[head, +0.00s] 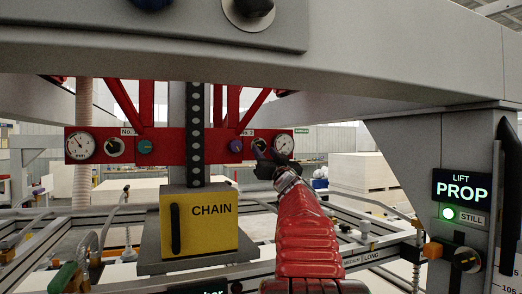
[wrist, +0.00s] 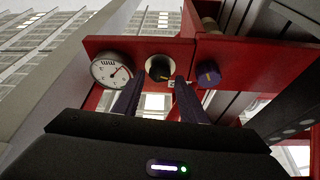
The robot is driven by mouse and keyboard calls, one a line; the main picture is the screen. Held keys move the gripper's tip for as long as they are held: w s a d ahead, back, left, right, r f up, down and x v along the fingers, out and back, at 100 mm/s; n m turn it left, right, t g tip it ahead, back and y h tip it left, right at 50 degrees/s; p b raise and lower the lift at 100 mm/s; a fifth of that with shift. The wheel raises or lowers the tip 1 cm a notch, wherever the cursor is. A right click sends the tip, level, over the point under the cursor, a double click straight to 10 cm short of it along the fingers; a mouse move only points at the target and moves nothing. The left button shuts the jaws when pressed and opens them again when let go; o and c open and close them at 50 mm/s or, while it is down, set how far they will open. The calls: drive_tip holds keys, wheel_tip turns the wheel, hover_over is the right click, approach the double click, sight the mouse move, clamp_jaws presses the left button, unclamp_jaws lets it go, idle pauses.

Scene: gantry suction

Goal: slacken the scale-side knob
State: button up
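A red panel (head: 172,140) carries two groups of dials and knobs. In its right group are a purple-blue knob (head: 236,145), a black knob in a pale ring, and a round gauge (head: 284,145). My gripper (head: 266,158) is in front of the black knob and partly hides it in the head view. In the wrist view the black knob (wrist: 158,67) shows between my two open fingers, whose tips lie at its lower edges; I cannot tell whether they touch it. The gauge (wrist: 112,70) and blue knob (wrist: 208,73) flank it. No label reads "scale-side".
A yellow CHAIN box (head: 211,225) stands below the panel. A grey beam (head: 350,65) crosses overhead. At the right, a post bears a LIFT PROP sign (head: 461,189), a lit green STILL lamp (head: 448,213) and a black knob (head: 467,260) near a marked scale (head: 509,289).

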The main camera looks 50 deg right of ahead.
sight(261, 146)
drive_tip(key=shift+x, duration=1.7)
drive_tip(key=c, duration=0.7)
drive_tip(key=shift+a, duration=0.2)
drive_tip(key=shift+c, duration=0.4)
